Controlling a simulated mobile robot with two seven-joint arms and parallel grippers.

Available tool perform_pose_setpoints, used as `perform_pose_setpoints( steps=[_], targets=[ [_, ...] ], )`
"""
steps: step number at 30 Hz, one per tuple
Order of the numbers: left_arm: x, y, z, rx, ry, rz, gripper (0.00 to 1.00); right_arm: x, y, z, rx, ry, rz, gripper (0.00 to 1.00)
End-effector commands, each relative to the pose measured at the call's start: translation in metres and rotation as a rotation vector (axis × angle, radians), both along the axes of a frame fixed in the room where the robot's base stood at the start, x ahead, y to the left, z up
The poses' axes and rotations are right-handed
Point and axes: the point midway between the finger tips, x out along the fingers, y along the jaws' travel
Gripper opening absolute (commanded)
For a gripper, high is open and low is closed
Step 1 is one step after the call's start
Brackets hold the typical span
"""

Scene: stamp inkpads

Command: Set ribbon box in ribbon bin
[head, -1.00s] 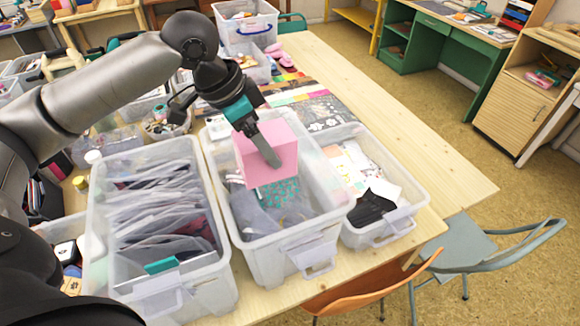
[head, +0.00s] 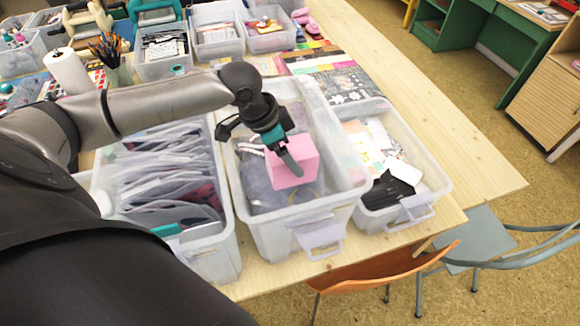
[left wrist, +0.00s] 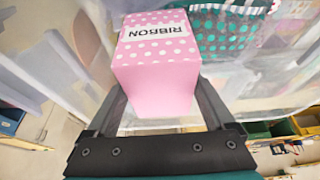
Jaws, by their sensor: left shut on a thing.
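The pink ribbon box (head: 301,163) is in my left gripper (head: 287,160), over the middle clear bin (head: 262,226). In the head view it overlaps the inside of that bin; whether it touches the contents is unclear. In the left wrist view the box (left wrist: 156,60) has white polka dots and a white label reading "RIBBON". The left gripper (left wrist: 162,100) has one finger on each side of it. A teal polka-dot item (left wrist: 225,30) lies beyond the box. No bin label is readable. My right gripper is not in view.
A clear bin of grey sleeves (head: 227,240) stands to the left, and a smaller bin with papers and a black item (head: 437,190) to the right. An orange chair (head: 375,272) is at the table's front edge. The table's right side (head: 470,175) is clear.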

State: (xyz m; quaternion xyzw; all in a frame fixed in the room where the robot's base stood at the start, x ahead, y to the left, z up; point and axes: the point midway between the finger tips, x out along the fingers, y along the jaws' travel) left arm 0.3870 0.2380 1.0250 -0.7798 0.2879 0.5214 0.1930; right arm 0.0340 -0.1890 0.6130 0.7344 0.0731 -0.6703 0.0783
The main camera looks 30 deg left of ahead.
Motion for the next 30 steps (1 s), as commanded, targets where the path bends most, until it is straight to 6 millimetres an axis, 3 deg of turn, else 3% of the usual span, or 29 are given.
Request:
perform_pose_setpoints(
  steps=[5,12,23,24,27,30],
  targets=[
    [0.0,0.0,-0.012,-0.001,0.0,0.0,0.08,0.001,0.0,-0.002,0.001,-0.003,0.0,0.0],
    [0.0,0.0,-0.045,-0.001,-0.002,0.0,0.08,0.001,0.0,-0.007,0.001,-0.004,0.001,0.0],
    [0.0,0.0,-0.049,0.0,-0.002,-0.001,0.08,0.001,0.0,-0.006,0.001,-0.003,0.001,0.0],
    [0.0,0.0,-0.049,0.0,0.0,-0.001,0.9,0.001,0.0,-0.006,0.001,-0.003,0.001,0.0],
    [0.0,0.0,-0.049,0.0,0.0,-0.001,1.0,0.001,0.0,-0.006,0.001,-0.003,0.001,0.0],
    [0.0,0.0,-0.049,0.0,0.0,-0.001,1.0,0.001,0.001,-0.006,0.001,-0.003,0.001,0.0]
  ],
)
